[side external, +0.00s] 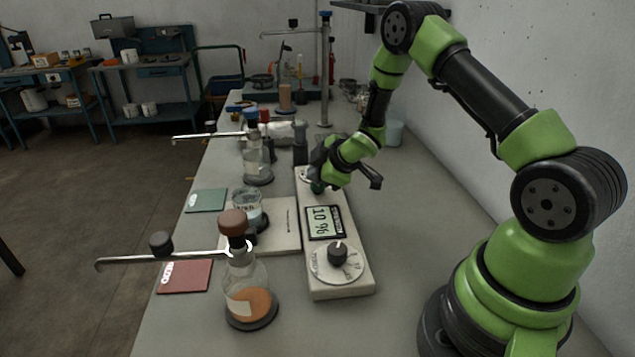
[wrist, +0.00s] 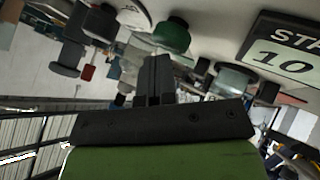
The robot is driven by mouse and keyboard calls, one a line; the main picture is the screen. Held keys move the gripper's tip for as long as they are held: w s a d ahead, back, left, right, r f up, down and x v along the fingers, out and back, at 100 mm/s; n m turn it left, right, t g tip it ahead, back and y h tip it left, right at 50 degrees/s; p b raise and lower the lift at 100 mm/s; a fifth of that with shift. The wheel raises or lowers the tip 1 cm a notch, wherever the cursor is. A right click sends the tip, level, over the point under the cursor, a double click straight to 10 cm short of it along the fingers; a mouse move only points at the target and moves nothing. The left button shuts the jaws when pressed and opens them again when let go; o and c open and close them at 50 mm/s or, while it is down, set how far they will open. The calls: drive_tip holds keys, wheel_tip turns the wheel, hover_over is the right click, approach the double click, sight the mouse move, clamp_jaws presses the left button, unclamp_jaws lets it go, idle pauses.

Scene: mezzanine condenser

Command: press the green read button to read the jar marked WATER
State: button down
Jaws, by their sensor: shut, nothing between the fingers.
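The green read button (side external: 317,187) is at the far end of a long pale meter box (side external: 350,282). The wrist view also shows the green button (wrist: 172,36), just beyond my fingertips. My gripper (side external: 320,178) is shut and empty, close over the button; I cannot tell whether it touches. Its closed fingers (wrist: 155,62) show in the wrist view. The meter's display (side external: 323,222) shows digits that look like 10 96. A glass jar of clear liquid (side external: 247,206) stands on the pale plate (side external: 284,241) left of the meter; its label is too small to read.
A brown-stoppered flask (side external: 240,275) and a blue-stoppered flask (side external: 257,158) stand left of the meter, with metal arms near them. A dial knob (side external: 338,253) sits at the meter's near end. Red (side external: 184,276) and green (side external: 206,200) mats lie leftward. The bench right of the meter is clear.

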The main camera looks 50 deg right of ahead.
drive_tip(key=shift+r, duration=0.85)
drive_tip(key=shift+r, duration=2.5)
drive_tip(key=s+a+r+m+h, duration=0.1)
drive_tip(key=s+a+r+m, duration=0.3)
drive_tip(key=r, duration=0.4)
drive_tip(key=s+a+r+m+h, duration=0.1)
drive_tip(key=s+a+r+m, duration=0.15)
drive_tip(key=s+r, duration=0.45)
drive_tip(key=s+a+r+m+g+y, duration=0.1)
drive_tip(key=s+a+r+m+y, duration=0.1)
drive_tip(key=s, duration=0.5)
drive_tip(key=s+a+r+m+g+y, duration=0.1)
drive_tip(key=s+a+m+y, duration=0.1)
drive_tip(key=s+a+m, duration=0.2)
drive_tip(key=s+a, duration=0.3)
drive_tip(key=shift+s+a+r, duration=0.25)
drive_tip(key=shift+r, duration=0.1)
